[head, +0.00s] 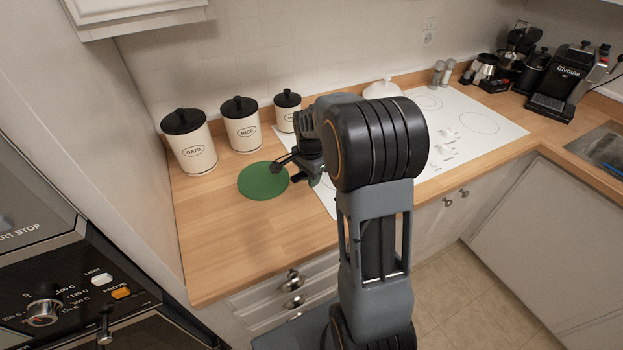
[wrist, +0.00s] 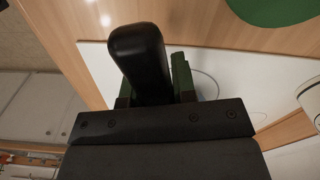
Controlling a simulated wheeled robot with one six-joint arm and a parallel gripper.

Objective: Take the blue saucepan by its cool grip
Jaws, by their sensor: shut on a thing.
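My gripper (head: 304,166) is low over the boundary between the wooden counter and the white hob, with its fingers partly hidden in the head view. In the wrist view, my gripper (wrist: 153,88) is shut on a smooth black handle (wrist: 138,52), with a greenish finger on each side of it. The rounded free end of the handle sticks out past the fingers. No blue pan body shows in either view; my arm and gripper hide the area behind them. I cannot tell whether the pan touches the hob.
A round green mat (head: 263,181) lies on the counter left of my gripper. Oats (head: 188,142), rice (head: 241,125) and a third canister (head: 287,110) stand behind it. The hob (head: 468,118) extends right, with a white object (head: 383,89) at its back. The front-left counter is clear.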

